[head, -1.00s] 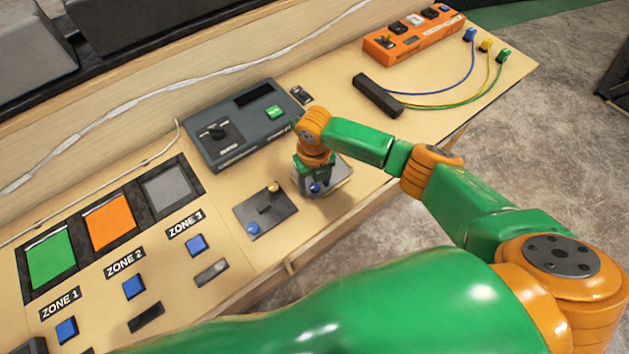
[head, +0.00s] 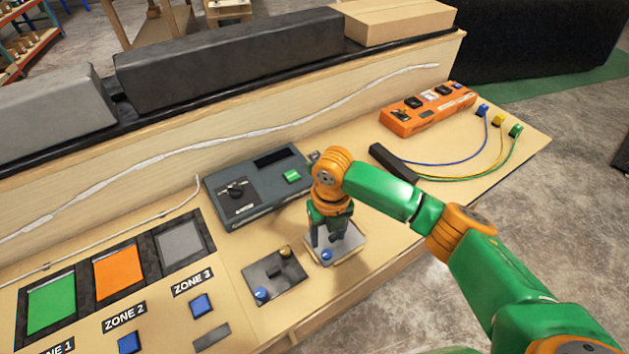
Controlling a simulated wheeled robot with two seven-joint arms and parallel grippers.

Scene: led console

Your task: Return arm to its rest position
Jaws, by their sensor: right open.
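My right arm reaches in from the lower right over the console (head: 232,338). My right gripper (head: 328,240) points down above a small grey plate (head: 352,248) with a blue knob (head: 326,255). Its fingers are apart, and nothing shows between them. Whether a fingertip touches the plate or knob, I cannot tell. My left gripper is not in view.
A dark control box (head: 258,186) with a green button stands just behind my right gripper. A dark plate (head: 275,277) with knobs lies to its left. An orange box (head: 427,109) and a black bar with coloured cables (head: 393,162) are at the right. Zone panels (head: 118,268) are at the left.

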